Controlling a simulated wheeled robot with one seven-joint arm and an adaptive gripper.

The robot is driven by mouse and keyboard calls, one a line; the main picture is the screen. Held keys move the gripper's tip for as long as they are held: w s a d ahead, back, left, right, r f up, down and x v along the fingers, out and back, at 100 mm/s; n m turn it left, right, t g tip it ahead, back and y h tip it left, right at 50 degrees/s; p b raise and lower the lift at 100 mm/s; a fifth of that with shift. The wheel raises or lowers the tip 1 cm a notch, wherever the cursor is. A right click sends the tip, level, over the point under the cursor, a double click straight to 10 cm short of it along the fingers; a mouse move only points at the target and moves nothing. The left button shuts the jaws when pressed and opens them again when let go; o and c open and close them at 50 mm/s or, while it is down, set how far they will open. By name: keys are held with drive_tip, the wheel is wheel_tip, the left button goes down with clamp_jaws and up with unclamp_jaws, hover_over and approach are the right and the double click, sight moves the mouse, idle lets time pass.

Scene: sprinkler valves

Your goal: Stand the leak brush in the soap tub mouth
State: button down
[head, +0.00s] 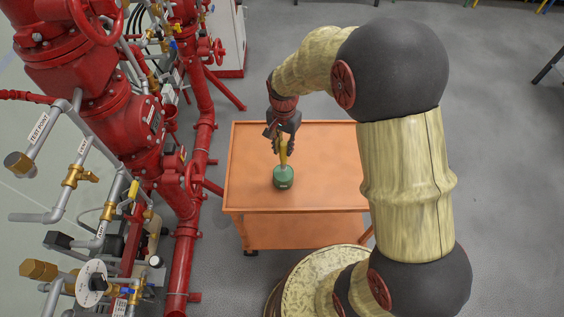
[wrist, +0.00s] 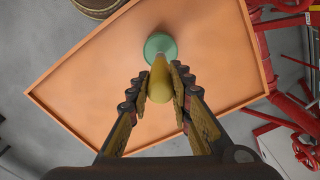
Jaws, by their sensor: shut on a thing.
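The leak brush has a yellow handle (head: 284,158) and is held upright between the fingers of my gripper (head: 284,148). The green soap tub (head: 284,181) stands on the orange cart top, directly below the brush. In the wrist view, the yellow brush handle (wrist: 160,80) sits between the two fingers of my gripper (wrist: 160,88), with the green tub (wrist: 160,45) just beyond it. The brush's lower end meets the tub's mouth in the picture. I cannot tell whether it is inside the mouth or just above it.
The orange cart top (head: 250,155) has a raised rim and is otherwise clear. Red pipes and valves (head: 140,140) stand close along its left side. Grey floor (head: 500,150) lies open at the right.

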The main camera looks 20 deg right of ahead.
sight(284, 160)
wheel_tip(284, 160, down, 7)
drive_tip(key=shift+f+b, duration=0.2)
drive_tip(key=shift+b, duration=0.15)
drive_tip(key=shift+f, duration=0.15)
drive_tip(key=c, duration=1.6)
unclamp_jaws()
